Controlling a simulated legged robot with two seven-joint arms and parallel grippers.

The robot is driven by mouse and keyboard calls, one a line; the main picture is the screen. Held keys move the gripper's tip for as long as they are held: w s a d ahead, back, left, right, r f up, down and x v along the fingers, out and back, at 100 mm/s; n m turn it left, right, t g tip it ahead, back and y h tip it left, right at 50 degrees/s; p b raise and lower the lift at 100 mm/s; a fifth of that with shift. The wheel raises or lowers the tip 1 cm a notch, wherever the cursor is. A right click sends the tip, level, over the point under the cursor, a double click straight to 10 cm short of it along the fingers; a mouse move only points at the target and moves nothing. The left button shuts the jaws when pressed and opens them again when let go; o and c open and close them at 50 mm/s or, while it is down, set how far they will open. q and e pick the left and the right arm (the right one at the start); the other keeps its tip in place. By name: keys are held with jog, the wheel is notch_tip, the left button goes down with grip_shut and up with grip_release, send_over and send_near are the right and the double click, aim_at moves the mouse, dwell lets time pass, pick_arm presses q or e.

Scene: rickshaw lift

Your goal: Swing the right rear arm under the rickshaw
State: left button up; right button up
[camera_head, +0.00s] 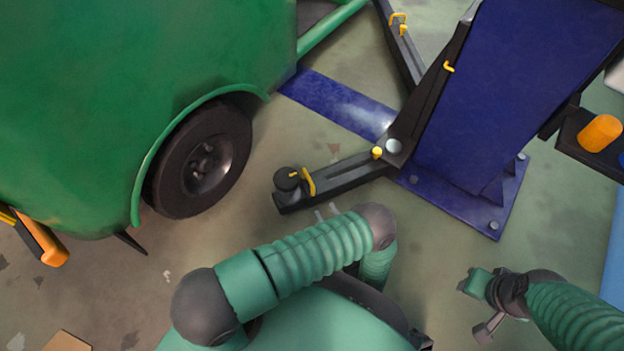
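The green rickshaw (150,70) fills the upper left, with a black wheel (205,165) under its edge. A black lift arm (345,174) runs from a pivot at the foot of the blue lift post (530,80) towards the wheel. Its end has a round black pad (287,179) and a yellow handle (309,183); this end lies on open floor right of the wheel, outside the body. My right gripper (482,306) is at the lower right, away from the lift arm.
A second black lift arm (402,45) points up from the post. The blue base plate (465,205) is bolted down, and a blue strip (335,102) runs towards the rickshaw. An orange cylinder (599,133) sits at right. Floor between wheel and lift arm is clear.

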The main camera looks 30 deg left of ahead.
pick_arm(q)
jog(key=b+x, duration=0.2)
jog(key=x, duration=1.4)
jog(key=shift+r, duration=0.15)
jog(key=shift+d, duration=0.1)
grip_shut()
jog(key=shift+w+d, duration=0.15)
